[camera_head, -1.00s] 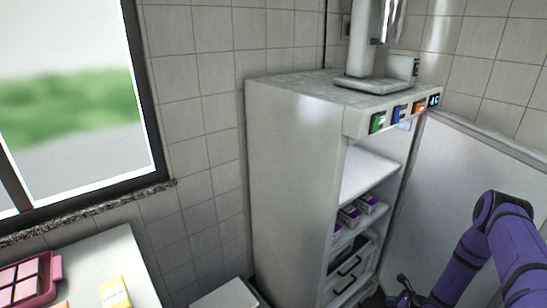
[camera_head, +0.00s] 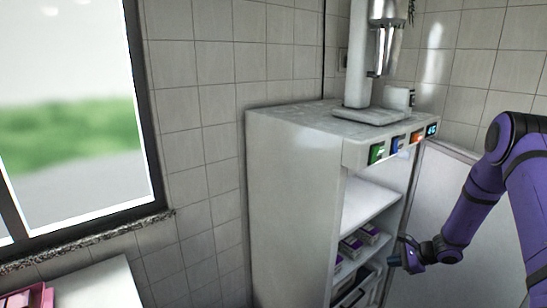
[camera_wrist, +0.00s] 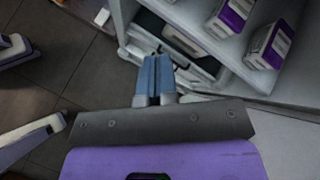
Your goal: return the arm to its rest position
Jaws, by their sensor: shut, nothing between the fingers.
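My gripper (camera_head: 401,258) is at the end of my purple arm, at the lower right in the head view, in front of the open side of the white shelf cabinet (camera_head: 290,200). In the wrist view my gripper (camera_wrist: 154,62) has its two blue fingers together, with nothing between them. Beyond the fingertips are the cabinet's lower shelves and a drawer-like tray (camera_wrist: 185,42). The gripper looks apart from the shelves, but the exact gap is hard to tell.
Purple-and-white boxes (camera_head: 352,246) stand on a cabinet shelf; they also show in the wrist view (camera_wrist: 232,16). A dispenser machine (camera_head: 372,60) stands on the cabinet. A white counter (camera_head: 95,285) with a pink tray (camera_head: 47,297) is at lower left. Dark floor (camera_wrist: 75,55) shows beside the cabinet.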

